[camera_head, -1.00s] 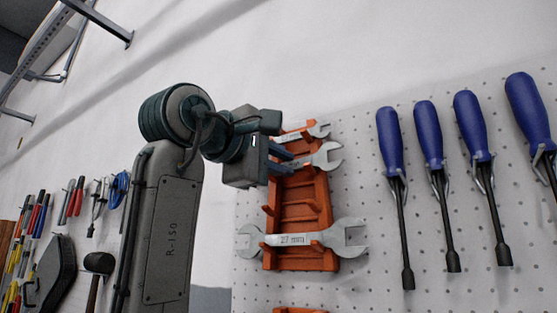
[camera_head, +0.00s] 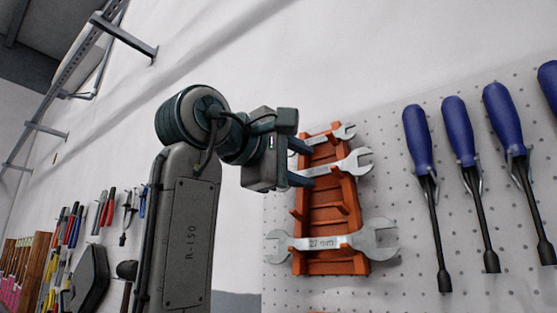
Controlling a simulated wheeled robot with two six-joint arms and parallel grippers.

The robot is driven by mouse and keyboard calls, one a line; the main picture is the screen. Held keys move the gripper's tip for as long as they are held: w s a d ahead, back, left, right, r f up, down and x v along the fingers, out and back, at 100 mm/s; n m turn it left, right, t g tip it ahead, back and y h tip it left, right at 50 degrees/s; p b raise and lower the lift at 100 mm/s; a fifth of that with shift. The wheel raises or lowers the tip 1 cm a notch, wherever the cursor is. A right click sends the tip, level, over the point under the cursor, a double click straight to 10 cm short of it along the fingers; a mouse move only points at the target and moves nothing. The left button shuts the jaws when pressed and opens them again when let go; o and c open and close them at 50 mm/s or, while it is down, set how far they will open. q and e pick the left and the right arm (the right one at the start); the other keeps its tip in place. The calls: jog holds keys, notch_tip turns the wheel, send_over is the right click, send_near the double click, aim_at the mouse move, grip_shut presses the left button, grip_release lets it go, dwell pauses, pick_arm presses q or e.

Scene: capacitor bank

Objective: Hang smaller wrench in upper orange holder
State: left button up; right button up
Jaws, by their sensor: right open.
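An orange holder rack (camera_head: 325,210) is fixed to the pegboard and bears three silver wrenches. The small top wrench (camera_head: 345,131) lies across its top. A middle wrench (camera_head: 353,162) lies across the rack's upper part, its open jaw to the right. The larger 27 mm wrench (camera_head: 340,242) lies across the lower part. My right gripper (camera_head: 301,164) is open at the rack's left edge, fingers one above the other, level with the middle wrench. The left end of that wrench is partly hidden by the fingers; I cannot tell whether they touch it. My left gripper is not in view.
Several blue-handled tools (camera_head: 465,130) hang on the pegboard (camera_head: 395,285) to the right of the rack. Pliers (camera_head: 106,207) and other hand tools hang on the far left wall. The white wall above the rack is bare.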

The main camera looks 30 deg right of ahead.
jog(key=b+v, duration=0.8)
jog(key=shift+a, duration=0.35)
jog(key=shift+s, duration=0.1)
jog(key=shift+d, duration=0.1)
